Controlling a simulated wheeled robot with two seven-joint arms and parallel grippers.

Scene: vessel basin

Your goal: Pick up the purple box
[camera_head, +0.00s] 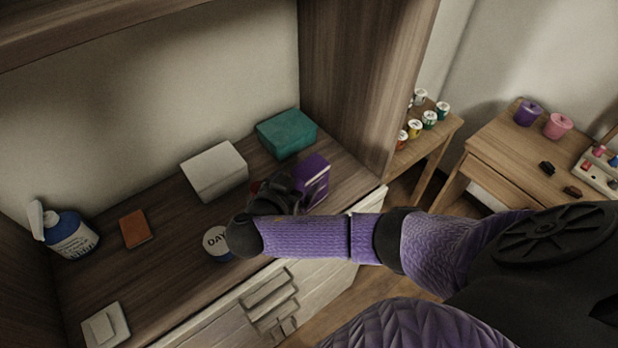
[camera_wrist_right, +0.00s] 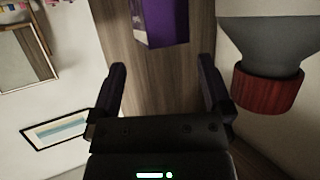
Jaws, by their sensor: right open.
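The purple box (camera_head: 314,174) stands upright on the wooden shelf top, near its right front part. My right gripper (camera_head: 290,190) is just left of the box in the head view, and its arm hides part of the box's lower side. In the right wrist view the purple box (camera_wrist_right: 162,22) shows at the top, ahead of the open fingers of my right gripper (camera_wrist_right: 162,72). Bare wood shows between the fingers and the box, and nothing is held. My left gripper is not in view.
A grey container with a red cap (camera_wrist_right: 268,90) is close beside the right finger in the wrist view. A teal box (camera_head: 287,133) and a white box (camera_head: 214,171) stand behind. A round "DAY" container (camera_head: 216,243) is partly hidden by my arm. An orange-brown item (camera_head: 134,229) lies left.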

